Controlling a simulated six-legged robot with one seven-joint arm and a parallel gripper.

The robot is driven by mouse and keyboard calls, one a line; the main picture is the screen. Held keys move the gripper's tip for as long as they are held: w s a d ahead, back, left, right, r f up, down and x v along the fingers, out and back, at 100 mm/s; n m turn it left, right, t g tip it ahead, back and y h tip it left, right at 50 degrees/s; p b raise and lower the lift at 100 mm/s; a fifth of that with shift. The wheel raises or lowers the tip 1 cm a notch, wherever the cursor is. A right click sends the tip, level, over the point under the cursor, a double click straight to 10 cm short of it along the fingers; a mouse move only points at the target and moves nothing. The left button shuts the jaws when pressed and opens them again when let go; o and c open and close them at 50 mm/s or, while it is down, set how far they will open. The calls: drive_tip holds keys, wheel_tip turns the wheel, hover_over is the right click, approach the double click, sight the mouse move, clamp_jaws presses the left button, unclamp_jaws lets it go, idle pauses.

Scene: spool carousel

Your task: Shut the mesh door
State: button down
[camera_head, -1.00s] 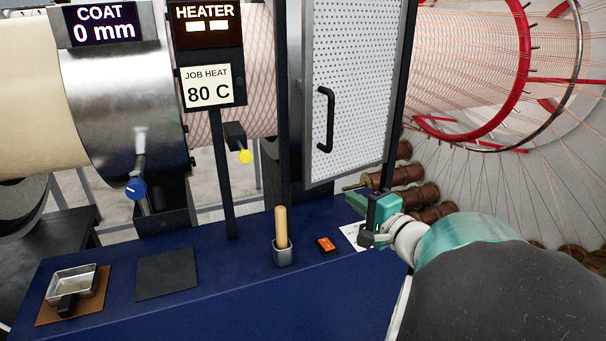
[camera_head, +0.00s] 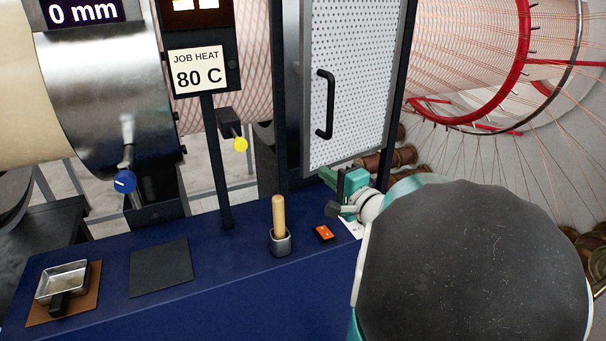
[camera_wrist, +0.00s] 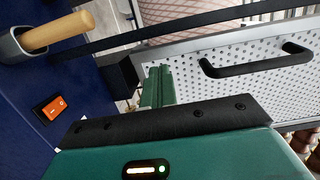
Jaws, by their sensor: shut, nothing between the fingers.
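The mesh door (camera_head: 362,52) is a white perforated panel in a grey frame, with a black bar handle (camera_head: 325,104) near its left edge. It stands at an angle to the dark post (camera_head: 279,90) at its left, with a gap between them. In the wrist view the door (camera_wrist: 235,75) and handle (camera_wrist: 257,63) lie ahead and to the right. My gripper (camera_head: 330,178) is just below the door's bottom edge, under the handle. Its green fingers (camera_wrist: 157,85) are together and empty, overlapping the panel's edge in the wrist view; I cannot tell whether they touch it.
A blue bench (camera_head: 200,270) below holds a wooden-handled tool in a cup (camera_head: 280,240), an orange switch (camera_head: 323,233), a dark mat (camera_head: 160,268) and a metal pan (camera_head: 62,283). The heater post (camera_head: 217,160) stands left. Spools and a red wheel (camera_head: 525,45) are right.

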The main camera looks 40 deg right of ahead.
sight(306, 160)
drive_tip(key=w, duration=0.5)
drive_tip(key=shift+d, duration=0.25)
drive_tip(key=shift+w, duration=0.1)
drive_tip(key=w, duration=0.5)
drive_tip(key=shift+w+d, duration=0.2)
drive_tip(key=shift+w+r, duration=0.25)
drive_tip(key=shift+a, duration=0.1)
drive_tip(key=shift+f, duration=0.15)
